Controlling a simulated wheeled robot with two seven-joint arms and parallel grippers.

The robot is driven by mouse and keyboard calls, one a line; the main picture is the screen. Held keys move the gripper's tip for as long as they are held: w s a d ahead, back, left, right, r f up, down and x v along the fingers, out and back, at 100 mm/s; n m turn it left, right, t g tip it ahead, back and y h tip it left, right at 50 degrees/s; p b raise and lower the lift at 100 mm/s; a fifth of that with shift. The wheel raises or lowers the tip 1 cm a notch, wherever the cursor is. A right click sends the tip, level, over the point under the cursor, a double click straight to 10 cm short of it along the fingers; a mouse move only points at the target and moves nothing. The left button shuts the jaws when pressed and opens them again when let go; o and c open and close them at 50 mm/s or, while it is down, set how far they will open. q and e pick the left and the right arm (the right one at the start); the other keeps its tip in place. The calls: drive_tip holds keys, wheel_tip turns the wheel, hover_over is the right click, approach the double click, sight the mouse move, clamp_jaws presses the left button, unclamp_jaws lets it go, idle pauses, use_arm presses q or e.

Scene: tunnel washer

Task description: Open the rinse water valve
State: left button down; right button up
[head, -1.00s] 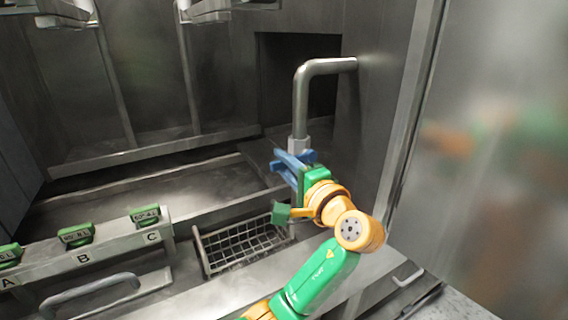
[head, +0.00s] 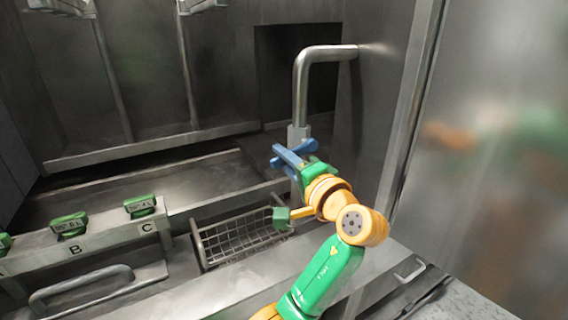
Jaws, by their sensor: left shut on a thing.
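The rinse water valve has a blue handle (head: 288,155) at the lower end of a bent steel pipe (head: 301,88) that comes out of the right wall. My left gripper (head: 297,160), on a green and orange arm, is shut on the blue handle. The handle shows to the left and right of the gripper, slanting in the picture. The fingertips and part of the valve body are hidden behind the gripper. My right gripper is not in view.
A wire basket (head: 238,238) sits just left of my arm. Green-topped units (head: 140,206) stand on a ledge marked B and C at the left. A grab handle (head: 82,287) is at lower left. A steel panel (head: 490,150) bounds the right.

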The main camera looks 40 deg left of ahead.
use_arm(q)
drive_tip(key=f+n+b, duration=0.1)
drive_tip(key=n+b, duration=0.1)
drive_tip(key=shift+w+d+f+n+b, duration=0.15)
drive_tip(key=shift+w+f+n+b, duration=0.1)
drive_tip(key=shift+f+n+b, duration=0.15)
drive_tip(key=shift+w+f+n+b, duration=0.2)
drive_tip(key=shift+n+b, duration=0.4)
drive_tip(key=shift+n, duration=0.1)
drive_tip(key=c, duration=0.9)
unclamp_jaws()
drive_tip(key=shift+o, duration=1.1)
drive_tip(key=shift+w, duration=0.1)
drive_tip(key=b+v, duration=0.2)
drive_tip(key=v, duration=0.5)
drive_tip(key=shift+c, duration=0.2)
